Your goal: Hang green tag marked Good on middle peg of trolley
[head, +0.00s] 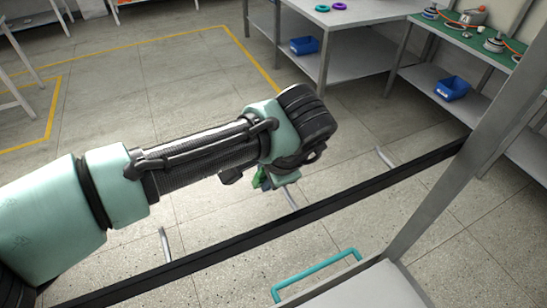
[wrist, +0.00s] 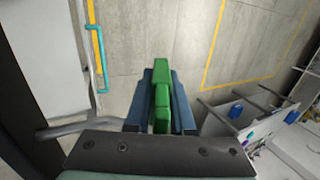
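The green tag (wrist: 162,85) stands between the two blue fingers of my gripper (wrist: 161,105), which are shut on it. No writing on it is legible. In the head view, the green tag (head: 257,179) shows small below my wrist, partly hidden by my gripper (head: 268,183). The trolley's dark bar (head: 250,238) carries three grey pegs: a left peg (head: 165,245), the middle peg (head: 290,199) and a right peg (head: 385,157). My gripper is just above and left of the middle peg in the picture. A bent grey peg (wrist: 80,127) lies left of my fingers in the wrist view, apart from the tag.
A teal handle (head: 315,273) and a pale trolley top (head: 355,290) are in front, with a grey upright post (head: 450,170) at right. Workbenches (head: 350,18) with blue bins (head: 452,88) stand behind. The floor beyond the bar is open.

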